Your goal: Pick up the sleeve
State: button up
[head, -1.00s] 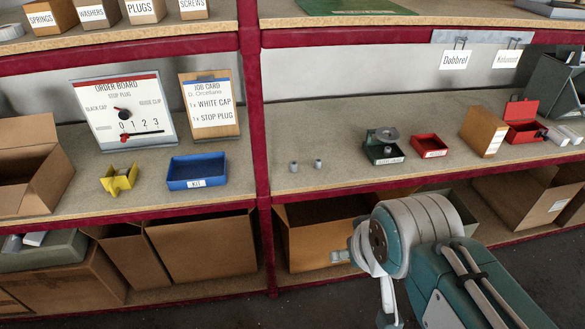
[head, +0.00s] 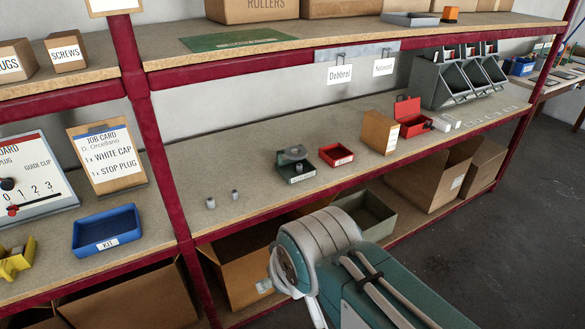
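Two small grey cylindrical pieces stand upright and apart on the middle shelf, just right of the red post: a left one (head: 210,203) and a right one (head: 235,195). Either could be the sleeve; they are too small here to tell apart. My arm is folded in the lower middle of the view, in front of the shelf.
To the right on the shelf (head: 290,130) stand a dark green holder (head: 294,165), a red tray (head: 336,155), a cardboard box (head: 379,132) and an open red box (head: 412,118). A blue kit tray (head: 106,230) and job card (head: 105,158) are left of the post (head: 150,130).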

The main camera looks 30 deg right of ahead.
aim_at(210, 201)
jog(key=i, duration=1.05)
